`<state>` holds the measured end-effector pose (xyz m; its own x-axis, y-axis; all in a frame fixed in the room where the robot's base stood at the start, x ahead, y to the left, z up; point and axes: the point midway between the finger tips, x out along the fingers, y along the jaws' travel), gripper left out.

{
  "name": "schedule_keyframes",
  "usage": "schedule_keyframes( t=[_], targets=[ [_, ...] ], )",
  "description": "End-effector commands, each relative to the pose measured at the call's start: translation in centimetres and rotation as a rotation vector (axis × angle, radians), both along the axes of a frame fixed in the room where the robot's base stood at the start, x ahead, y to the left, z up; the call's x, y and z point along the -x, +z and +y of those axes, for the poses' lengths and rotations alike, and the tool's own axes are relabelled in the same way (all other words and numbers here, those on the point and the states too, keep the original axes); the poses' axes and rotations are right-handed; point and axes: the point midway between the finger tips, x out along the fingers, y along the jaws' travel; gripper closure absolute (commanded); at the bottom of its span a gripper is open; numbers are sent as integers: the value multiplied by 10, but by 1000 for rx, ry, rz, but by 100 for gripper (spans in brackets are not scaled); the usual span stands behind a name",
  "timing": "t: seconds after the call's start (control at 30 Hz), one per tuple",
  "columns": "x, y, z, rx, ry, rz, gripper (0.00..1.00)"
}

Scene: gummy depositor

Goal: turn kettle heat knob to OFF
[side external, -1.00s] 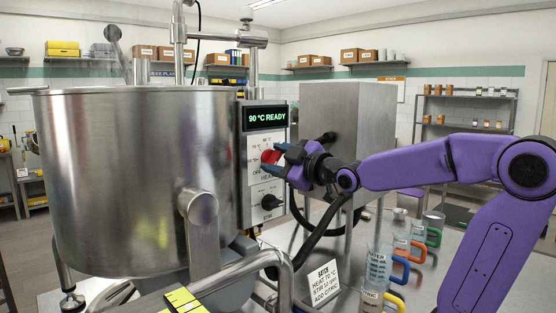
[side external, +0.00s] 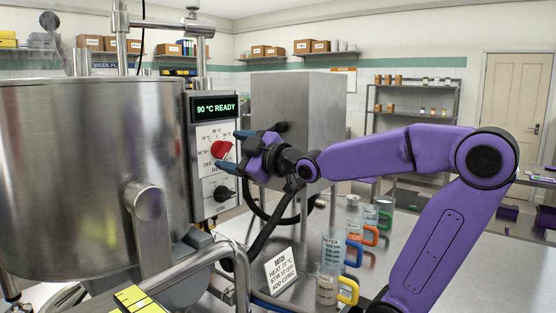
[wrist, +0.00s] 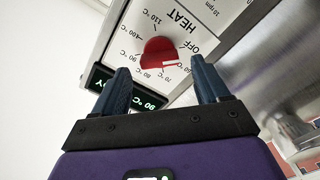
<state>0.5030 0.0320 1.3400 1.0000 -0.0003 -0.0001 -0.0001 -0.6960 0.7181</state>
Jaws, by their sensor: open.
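The red heat knob (side external: 221,149) is on the white control panel (side external: 213,135) beside the kettle (side external: 85,180). My gripper (side external: 233,151) is open and empty just right of the knob, with its blue fingers apart and off it. In the wrist view the knob (wrist: 160,52) shows upside down, ahead of and between the fingertips (wrist: 160,66). The OFF label (wrist: 200,48) is visible at right. The display (side external: 216,107) reads 90 °C READY.
A black stir knob (side external: 222,194) sits below the heat knob. A grey metal box (side external: 295,110) stands behind my gripper, with a dark hose below.

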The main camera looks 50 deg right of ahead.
Motion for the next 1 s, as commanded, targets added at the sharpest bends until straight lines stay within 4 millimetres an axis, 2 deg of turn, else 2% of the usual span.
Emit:
schedule_keyframes(
  t=[0.3, 1.0],
  targets=[
    [44, 1, 0, 1, 1, -4, 26],
    [127, 1, 0, 2, 1, -5, 26]
  ],
)
